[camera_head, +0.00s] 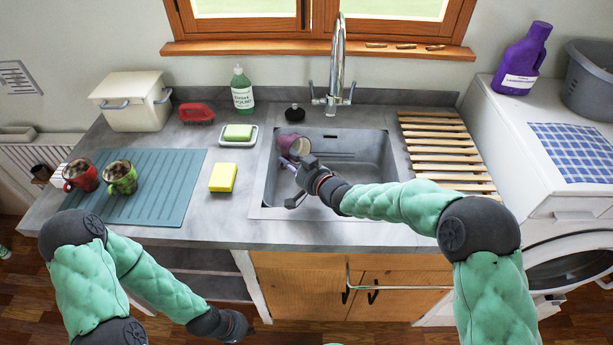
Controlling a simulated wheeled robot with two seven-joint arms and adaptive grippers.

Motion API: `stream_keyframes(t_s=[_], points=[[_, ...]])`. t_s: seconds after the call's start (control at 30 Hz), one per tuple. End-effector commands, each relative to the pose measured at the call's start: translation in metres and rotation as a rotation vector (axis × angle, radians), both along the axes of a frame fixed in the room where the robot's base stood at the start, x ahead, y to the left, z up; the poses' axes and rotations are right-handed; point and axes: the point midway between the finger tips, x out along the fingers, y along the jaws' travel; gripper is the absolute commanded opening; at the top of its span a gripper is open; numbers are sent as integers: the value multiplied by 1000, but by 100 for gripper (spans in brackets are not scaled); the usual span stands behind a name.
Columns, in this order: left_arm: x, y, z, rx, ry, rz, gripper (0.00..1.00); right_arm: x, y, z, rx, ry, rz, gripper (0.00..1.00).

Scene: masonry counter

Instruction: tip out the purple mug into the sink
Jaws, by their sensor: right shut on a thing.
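The purple mug (292,144) is tilted over the left part of the sink (372,150). My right gripper (297,168) reaches over the sink from the right and is shut on the mug, near its handle side. The wrist hides part of the grip, and I cannot see whether anything is left in the mug. My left gripper (240,328) hangs low in front of the counter, away from the mug. Its fingers are too small and dark to tell open from shut.
A red mug (80,176) and a green mug (121,178) stand on the teal mat (160,206). A yellow sponge (222,178), soap dish (239,142) and soap bottle (242,90) are left of the sink. The tap (337,70) rises behind it; a wooden rack (446,158) lies right.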

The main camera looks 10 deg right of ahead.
Motion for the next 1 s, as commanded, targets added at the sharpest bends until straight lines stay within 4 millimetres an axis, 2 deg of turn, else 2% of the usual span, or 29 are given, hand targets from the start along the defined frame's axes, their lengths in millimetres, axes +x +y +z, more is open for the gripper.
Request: stream_keyframes(t_s=[1.0], points=[[0, 0, -22, 0, 0, 0, 0, -5, -3, 13, 53, -102, -1, 0]])
